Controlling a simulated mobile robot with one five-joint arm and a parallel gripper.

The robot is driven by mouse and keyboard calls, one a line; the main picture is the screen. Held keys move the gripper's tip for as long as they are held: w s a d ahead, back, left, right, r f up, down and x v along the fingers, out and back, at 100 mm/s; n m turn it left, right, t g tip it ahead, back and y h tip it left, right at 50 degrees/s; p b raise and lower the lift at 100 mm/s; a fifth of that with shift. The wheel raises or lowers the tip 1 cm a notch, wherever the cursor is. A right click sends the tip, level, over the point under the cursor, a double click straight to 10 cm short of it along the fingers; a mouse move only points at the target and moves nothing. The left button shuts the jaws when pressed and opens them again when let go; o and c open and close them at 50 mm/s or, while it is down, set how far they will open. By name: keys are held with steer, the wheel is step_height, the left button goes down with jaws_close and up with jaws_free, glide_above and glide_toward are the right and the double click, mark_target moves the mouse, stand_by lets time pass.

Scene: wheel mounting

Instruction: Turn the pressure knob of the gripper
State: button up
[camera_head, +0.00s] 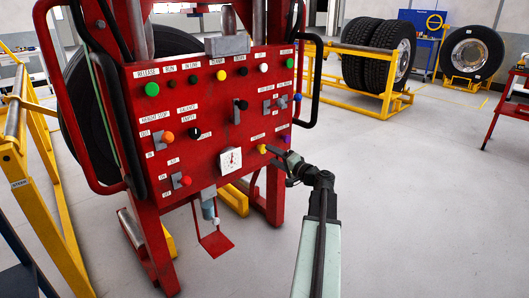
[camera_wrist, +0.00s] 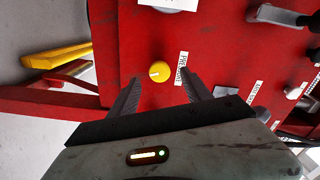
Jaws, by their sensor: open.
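The pressure knob is a round yellow knob (camera_wrist: 160,72) with a pale pointer mark, on the red control panel (camera_wrist: 225,40) in the wrist view. A white label (camera_wrist: 181,68) sits just right of it. In the head view the yellow knob (camera_head: 262,149) is at the panel's lower right. My gripper (camera_wrist: 160,92) is open, one finger to each side below the knob in the wrist view. The knob lies between and just beyond the fingertips; whether they touch the panel cannot be told. In the head view my gripper (camera_head: 272,150) reaches the knob from the right.
A dial gauge (camera_head: 231,160) is left of the knob, and a purple button (camera_head: 287,139) is above right. Levers and coloured buttons cover the panel. Open floor lies to the right.

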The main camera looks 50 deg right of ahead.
mark_target(264, 150)
steer(key=w, duration=0.5)
steer(key=shift+w+d, duration=0.15)
steer(key=shift+d, duration=0.15)
jaws_close()
steer(key=shift+m, duration=2.1)
jaws_free()
